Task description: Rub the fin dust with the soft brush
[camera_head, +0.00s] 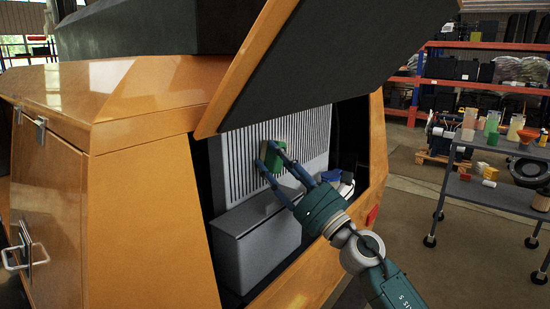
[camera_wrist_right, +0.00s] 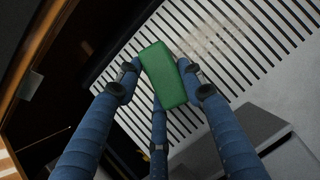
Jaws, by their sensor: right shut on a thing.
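My right gripper (camera_head: 270,157) is inside the open compartment of the orange machine, with its blue fingers closed around a green block-shaped brush (camera_head: 278,152). In the right wrist view the green brush (camera_wrist_right: 163,76) sits between the fingers (camera_wrist_right: 158,80), close in front of the white finned panel (camera_wrist_right: 252,50). I cannot tell whether the brush touches the fins. A pale brownish dust patch (camera_wrist_right: 222,38) lies on the fins, up and right of the brush in that view. The finned panel (camera_head: 235,160) also shows in the head view. My left gripper is not in view.
The raised orange hatch (camera_head: 255,70) hangs over the opening. A grey box (camera_head: 255,250) stands below the fins. A blue-lidded container (camera_head: 331,175) is at the compartment's right. A grey cart (camera_head: 490,192) with cups stands at right; floor between is clear.

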